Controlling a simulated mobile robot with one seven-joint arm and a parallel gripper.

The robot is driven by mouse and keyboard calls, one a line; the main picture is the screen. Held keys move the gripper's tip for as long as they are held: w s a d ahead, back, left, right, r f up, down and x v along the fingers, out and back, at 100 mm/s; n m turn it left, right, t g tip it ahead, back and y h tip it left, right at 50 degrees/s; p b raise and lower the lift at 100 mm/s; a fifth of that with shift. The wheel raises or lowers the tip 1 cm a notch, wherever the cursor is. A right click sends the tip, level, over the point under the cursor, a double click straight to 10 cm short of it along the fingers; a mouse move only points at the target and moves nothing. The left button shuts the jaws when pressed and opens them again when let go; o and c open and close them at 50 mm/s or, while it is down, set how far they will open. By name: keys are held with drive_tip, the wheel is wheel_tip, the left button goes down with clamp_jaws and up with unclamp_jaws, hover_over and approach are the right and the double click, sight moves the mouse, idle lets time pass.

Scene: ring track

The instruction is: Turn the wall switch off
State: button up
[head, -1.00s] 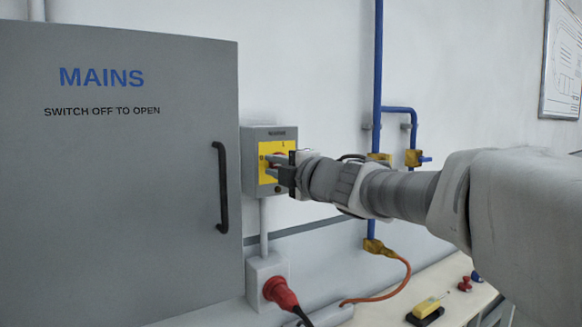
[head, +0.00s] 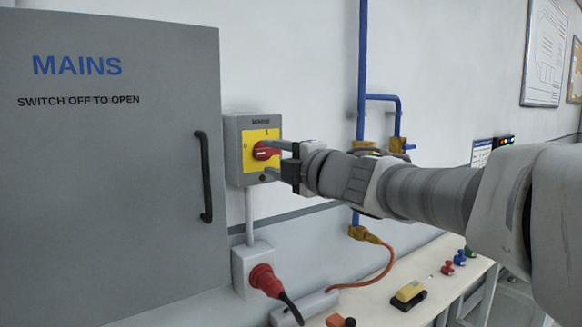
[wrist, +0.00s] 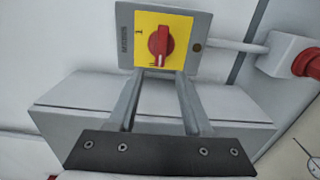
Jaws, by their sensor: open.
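The wall switch (head: 233,150) is a grey box with a yellow plate and a red rotary knob (head: 262,151). In the head view the knob's handle lies roughly level, in line with the mark on the plate's left; the "I" mark is at the top. In the wrist view the switch (wrist: 190,57) is at the top centre, turned sideways, and its knob (wrist: 161,43) is fully visible. My gripper (head: 272,159) is open and empty, its fingers just in front of the knob. In the wrist view both fingertips (wrist: 167,73) end just below the knob.
A grey MAINS cabinet (head: 110,230) with a black handle (head: 206,178) stands left of the switch. A red plug (head: 265,280) is in the socket below. Blue pipes (head: 361,70) rise at right. A bench (head: 440,258) holds a yellow-and-black item (head: 408,295).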

drive_tip(key=p+v, duration=0.1)
drive_tip(key=v, duration=1.1)
drive_tip(key=shift+d, duration=0.15)
drive_tip(key=s+d+f+m+h+p, duration=0.2)
drive_tip(key=d+f+m+h+p, duration=0.15)
drive_tip(key=d+m+h, duration=1.05)
drive_tip(key=s+a+f+m+g+y+p, duration=0.4)
drive_tip(key=s+a+f+m+g, duration=0.1)
drive_tip(key=s+f+m+g, duration=0.4)
drive_tip(key=s+f+m, duration=0.2)
drive_tip(key=s+f, duration=0.2)
drive_tip(key=s, duration=0.2)
drive_tip(key=shift+s+a+f, duration=0.25)
drive_tip(key=shift+s+f, duration=0.05)
drive_tip(key=shift+f, duration=0.1)
drive_tip(key=shift+a, duration=0.1)
